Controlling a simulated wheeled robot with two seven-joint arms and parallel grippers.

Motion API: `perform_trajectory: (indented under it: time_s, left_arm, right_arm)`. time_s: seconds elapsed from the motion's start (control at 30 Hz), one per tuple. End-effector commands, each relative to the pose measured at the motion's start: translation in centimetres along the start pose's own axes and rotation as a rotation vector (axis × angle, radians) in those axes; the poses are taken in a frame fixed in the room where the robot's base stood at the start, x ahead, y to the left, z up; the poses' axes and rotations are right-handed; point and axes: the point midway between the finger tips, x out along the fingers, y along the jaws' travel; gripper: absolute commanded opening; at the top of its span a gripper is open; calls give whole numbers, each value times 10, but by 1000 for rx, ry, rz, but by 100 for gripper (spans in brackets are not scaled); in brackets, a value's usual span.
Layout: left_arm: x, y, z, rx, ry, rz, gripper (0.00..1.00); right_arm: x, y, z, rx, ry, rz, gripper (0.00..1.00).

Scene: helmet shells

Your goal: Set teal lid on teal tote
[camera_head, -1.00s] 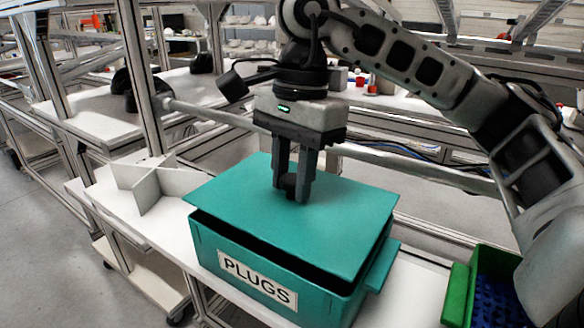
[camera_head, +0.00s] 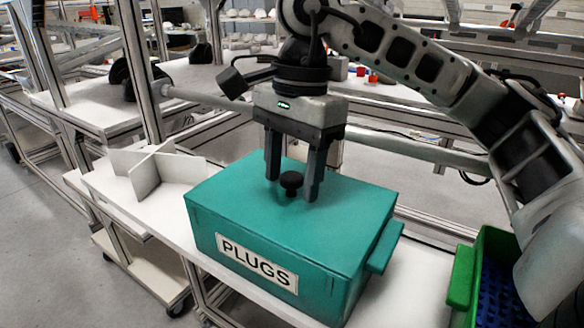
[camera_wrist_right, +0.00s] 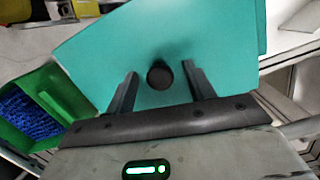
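The teal tote (camera_head: 270,262) labelled PLUGS stands on the white table. The teal lid (camera_head: 235,195) lies on its top, with no clear gap along the front edge. A round black knob (camera_head: 291,181) stands up from the lid's middle. My right gripper (camera_head: 292,190) is open, its two fingers on either side of the knob and apart from it. The right wrist view shows the fingers (camera_wrist_right: 160,85) spread with the knob (camera_wrist_right: 160,75) between them and the lid (camera_wrist_right: 210,40) beyond. My left gripper is not in view.
A green bin (camera_head: 490,270) with blue contents stands right of the tote; it also shows in the wrist view (camera_wrist_right: 45,105). A white cross-shaped divider (camera_head: 155,170) stands to the left on the table. A rail runs behind the tote.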

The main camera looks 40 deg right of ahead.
Motion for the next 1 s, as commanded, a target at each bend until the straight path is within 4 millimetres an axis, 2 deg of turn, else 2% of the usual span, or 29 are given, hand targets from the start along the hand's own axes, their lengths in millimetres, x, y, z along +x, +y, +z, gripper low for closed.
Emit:
perform_trajectory:
  time_s: [0.17, 0.43, 0.53, 0.7, 1.0]
  left_arm:
    - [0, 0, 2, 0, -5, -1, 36]
    - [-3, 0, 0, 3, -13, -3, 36]
    - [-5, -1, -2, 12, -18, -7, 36]
    - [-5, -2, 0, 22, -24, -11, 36]
    - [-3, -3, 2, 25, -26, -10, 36]
  right_arm:
    - [-11, -1, 0, 0, -1, -2, 54]
    - [-59, 0, 1, 0, 0, -3, 54]
    - [-71, 0, 0, 1, 1, -3, 54]
    - [-76, 0, 0, 1, 0, -1, 54]
    - [-74, 0, 0, 0, 0, 0, 54]
